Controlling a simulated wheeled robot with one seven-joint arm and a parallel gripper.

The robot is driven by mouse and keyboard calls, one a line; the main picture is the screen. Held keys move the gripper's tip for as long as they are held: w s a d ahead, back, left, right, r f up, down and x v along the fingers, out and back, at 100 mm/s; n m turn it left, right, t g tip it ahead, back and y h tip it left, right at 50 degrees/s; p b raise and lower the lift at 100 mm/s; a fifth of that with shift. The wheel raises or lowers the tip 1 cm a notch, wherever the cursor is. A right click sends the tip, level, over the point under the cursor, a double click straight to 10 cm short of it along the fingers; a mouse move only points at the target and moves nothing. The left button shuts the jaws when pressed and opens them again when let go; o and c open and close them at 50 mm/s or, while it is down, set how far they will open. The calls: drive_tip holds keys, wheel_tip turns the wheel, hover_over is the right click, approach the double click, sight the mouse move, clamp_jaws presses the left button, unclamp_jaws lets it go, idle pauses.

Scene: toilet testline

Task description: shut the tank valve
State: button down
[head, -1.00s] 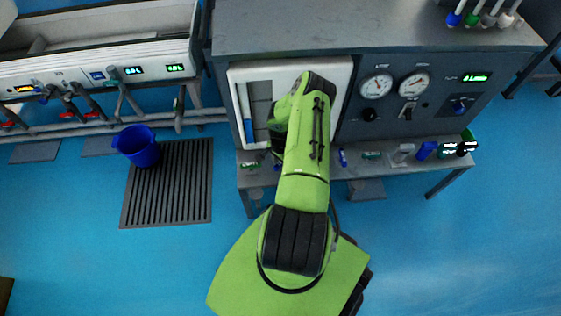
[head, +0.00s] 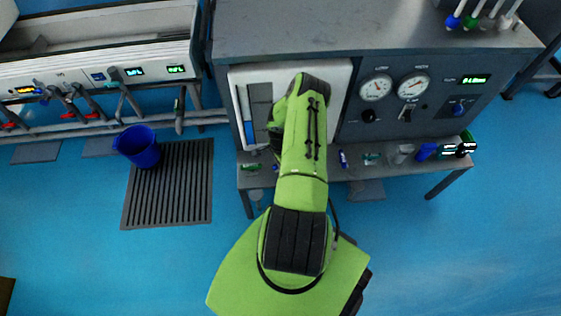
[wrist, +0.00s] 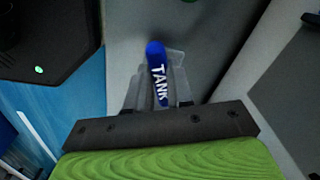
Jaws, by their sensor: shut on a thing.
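The tank valve shows in the wrist view as a blue handle (wrist: 157,72) with white TANK lettering. It stands between the fingers of my gripper (wrist: 160,88), which is shut on it. The handle lies nearly along the fingers, tilted slightly. Its base and the valve body are hidden. In the head view my green arm reaches to the front of the grey test bench, and the arm covers the valve and most of the gripper.
The grey bench (head: 300,30) carries a white panel (head: 250,72) and two round gauges (head: 376,88). A lower shelf (head: 400,178) holds small bottles. A blue bucket (head: 139,147) stands on a dark floor grate (head: 170,200) at left. The blue floor at right is clear.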

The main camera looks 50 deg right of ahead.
drive_tip(key=m, duration=0.4)
drive_tip(key=shift+w+d+m, duration=0.1)
drive_tip(key=shift+w+m, duration=0.1)
drive_tip(key=shift+m, duration=0.2)
idle(0.4)
drive_tip(key=c, duration=1)
unclamp_jaws()
drive_tip(key=shift+p, duration=0.3)
wheel_tip(320, 180, up, 16)
drive_tip(key=p, duration=0.5)
drive_tip(key=shift+f, duration=0.1)
